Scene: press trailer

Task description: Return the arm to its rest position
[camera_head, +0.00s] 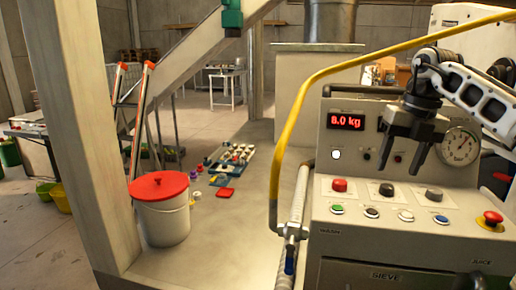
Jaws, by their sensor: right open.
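My right gripper (405,150) is open and empty. Its two dark fingers point down in front of the upper panel of a grey control console (330,185), between the red display and the round gauge. My white right arm (475,92) comes in from the right edge. My left gripper is not in the view.
A yellow rail (292,112) curves up the console's left side. A red emergency button (490,220) sits at its right. The display (346,121) reads 8.0 kg. A white bucket with a red lid (161,205) stands left, beside a thick post (80,120). Small coloured items lie on the floor behind.

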